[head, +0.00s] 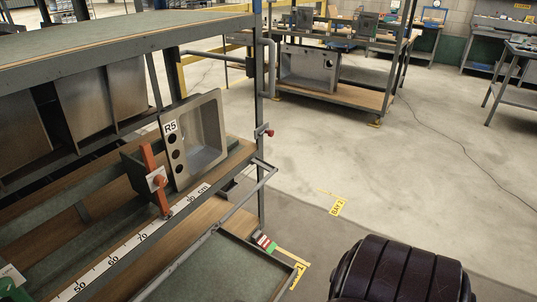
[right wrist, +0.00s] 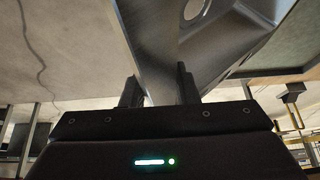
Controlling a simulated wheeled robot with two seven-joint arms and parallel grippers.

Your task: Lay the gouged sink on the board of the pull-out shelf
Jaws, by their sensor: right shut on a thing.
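My right gripper (right wrist: 160,86) is shut on the edge of a grey metal sink (right wrist: 225,40) in the right wrist view. A round hole shows in that sink at the top; I cannot see a gouge on it. In the head view a dark part of my right arm fills the bottom right, and the held sink is out of sight. A green board (head: 222,268) in a metal frame, apparently the pull-out shelf, juts out at the bottom centre; its visible part is bare. My left gripper is not in view.
A sink marked R5 (head: 205,138) stands tilted in the rack at left, beside an orange clamp (head: 154,180) and a centimetre scale (head: 125,245). A rack upright (head: 259,120) rises behind the board. Open floor (head: 400,180) lies to the right. Another rack with sinks stands farther back.

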